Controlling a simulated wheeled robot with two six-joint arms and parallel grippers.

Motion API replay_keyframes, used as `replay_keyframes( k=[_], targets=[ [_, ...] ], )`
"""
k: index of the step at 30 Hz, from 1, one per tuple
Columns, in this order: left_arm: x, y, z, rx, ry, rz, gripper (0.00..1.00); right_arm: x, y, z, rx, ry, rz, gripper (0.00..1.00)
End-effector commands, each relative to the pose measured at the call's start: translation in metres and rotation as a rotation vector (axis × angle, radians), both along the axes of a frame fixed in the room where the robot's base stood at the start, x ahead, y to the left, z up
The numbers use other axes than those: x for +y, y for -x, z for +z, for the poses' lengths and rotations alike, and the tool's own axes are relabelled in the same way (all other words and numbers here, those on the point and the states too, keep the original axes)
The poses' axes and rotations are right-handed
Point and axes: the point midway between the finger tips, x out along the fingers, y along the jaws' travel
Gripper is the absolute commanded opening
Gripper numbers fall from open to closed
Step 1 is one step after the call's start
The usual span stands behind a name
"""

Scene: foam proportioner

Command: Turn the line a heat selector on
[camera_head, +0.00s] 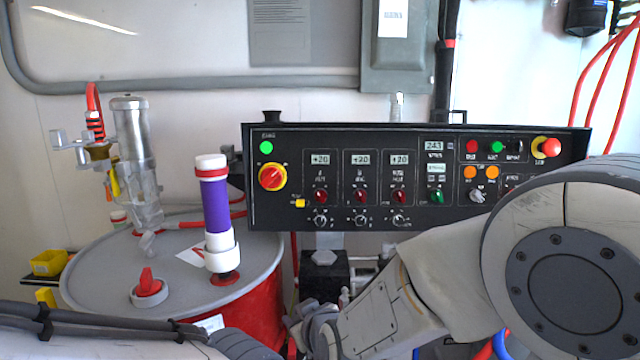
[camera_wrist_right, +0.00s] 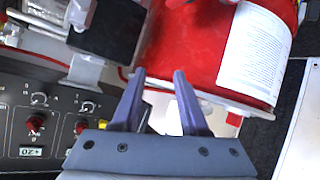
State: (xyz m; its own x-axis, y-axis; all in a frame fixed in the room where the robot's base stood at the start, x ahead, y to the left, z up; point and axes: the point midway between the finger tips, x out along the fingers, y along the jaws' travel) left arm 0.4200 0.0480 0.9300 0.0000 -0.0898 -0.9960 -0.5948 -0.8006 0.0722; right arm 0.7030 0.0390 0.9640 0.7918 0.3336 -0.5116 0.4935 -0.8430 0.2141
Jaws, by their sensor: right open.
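The black control panel (camera_head: 415,215) hangs on the wall. Under its leftmost "+20" display are a red selector knob (camera_head: 320,196) and a silver-and-black knob (camera_head: 320,221); their lettering is too small to read surely. The left column best fits the line A heat selector; its exact setting is unclear. In the right wrist view the panel appears upside down at left, with that red knob (camera_wrist_right: 82,127) near a yellow tag. My right gripper (camera_wrist_right: 159,74) is open and empty, apart from the knobs. In the head view its arm reaches below the panel. My left gripper is out of view.
A black box (camera_head: 325,275) sits below the panel.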

Motion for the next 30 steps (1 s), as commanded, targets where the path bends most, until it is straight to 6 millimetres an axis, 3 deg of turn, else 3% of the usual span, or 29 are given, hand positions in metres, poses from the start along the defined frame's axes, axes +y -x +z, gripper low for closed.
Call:
replay_keyframes(
  k=[1, 3, 6, 10, 13, 19, 30],
  targets=[
    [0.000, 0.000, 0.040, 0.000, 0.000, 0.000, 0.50, -0.006, -0.022, 0.043, -0.085, 0.008, -0.032, 0.44],
    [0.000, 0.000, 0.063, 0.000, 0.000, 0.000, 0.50, -0.015, -0.046, 0.076, -0.211, 0.023, -0.072, 0.44],
    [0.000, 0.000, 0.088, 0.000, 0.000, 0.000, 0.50, -0.029, -0.071, 0.115, -0.363, 0.054, -0.127, 0.44],
    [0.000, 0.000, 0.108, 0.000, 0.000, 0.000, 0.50, -0.044, -0.088, 0.147, -0.499, 0.093, -0.182, 0.44],
    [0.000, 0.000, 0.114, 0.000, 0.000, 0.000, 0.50, -0.051, -0.093, 0.160, -0.558, 0.110, -0.208, 0.44],
    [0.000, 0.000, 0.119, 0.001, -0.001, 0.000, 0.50, -0.052, -0.110, 0.164, -0.585, 0.118, -0.218, 0.44],
    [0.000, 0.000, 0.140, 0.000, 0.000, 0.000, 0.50, -0.045, -0.177, 0.164, -0.583, 0.116, -0.218, 0.44]
  ],
)
